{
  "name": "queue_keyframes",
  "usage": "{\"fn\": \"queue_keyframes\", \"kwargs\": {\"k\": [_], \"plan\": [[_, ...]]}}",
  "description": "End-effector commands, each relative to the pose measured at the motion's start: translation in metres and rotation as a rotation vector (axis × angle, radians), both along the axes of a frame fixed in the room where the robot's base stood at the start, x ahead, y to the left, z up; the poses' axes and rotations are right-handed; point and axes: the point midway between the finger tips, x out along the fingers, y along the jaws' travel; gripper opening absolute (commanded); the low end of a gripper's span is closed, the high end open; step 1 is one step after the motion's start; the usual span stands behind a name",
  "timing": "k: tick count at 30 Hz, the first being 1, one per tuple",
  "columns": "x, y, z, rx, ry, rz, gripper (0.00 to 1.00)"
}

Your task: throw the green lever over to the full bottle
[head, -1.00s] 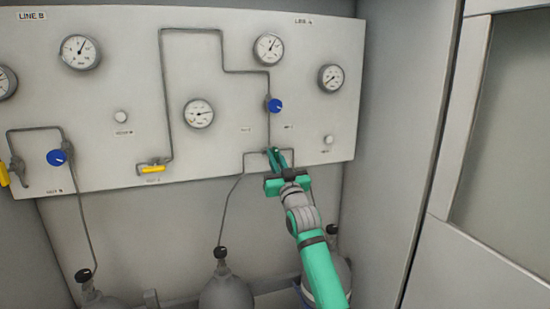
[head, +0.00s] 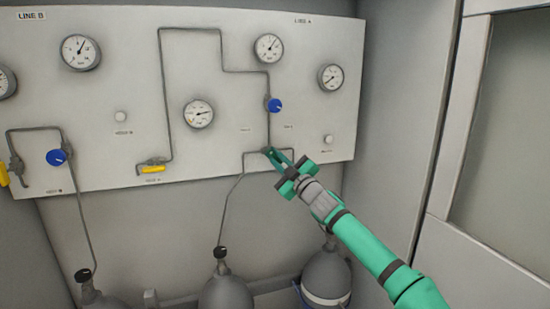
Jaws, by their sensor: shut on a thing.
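The green lever (head: 275,156) sits at the pipe junction under the blue knob, low on the right part of the panel. My gripper (head: 277,159) is shut on it, coming from the lower right. Lever and fingers are alike in colour and overlap, so the lever's exact angle is hard to tell. From the junction one pipe runs left and down to a grey bottle (head: 226,292). Another runs right, toward a grey bottle with a white band (head: 326,272), partly hidden by my arm. I cannot tell from the bottles which is full.
The blue knob (head: 274,105) is just above my gripper. Round gauges (head: 268,47) and (head: 330,77) are higher on the panel (head: 230,130). A yellow handle (head: 153,169) is to the left. A cabinet wall (head: 415,120) stands at right.

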Motion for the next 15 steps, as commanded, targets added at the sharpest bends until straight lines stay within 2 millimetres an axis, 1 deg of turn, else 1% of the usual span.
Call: {"fn": "queue_keyframes", "kwargs": {"k": [6, 15], "plan": [[0.0000, -0.0004, 0.0016, -0.042, -0.016, -0.001, 0.00], [-0.0002, 0.0004, 0.0020, -0.050, -0.019, 0.000, 0.00]]}}
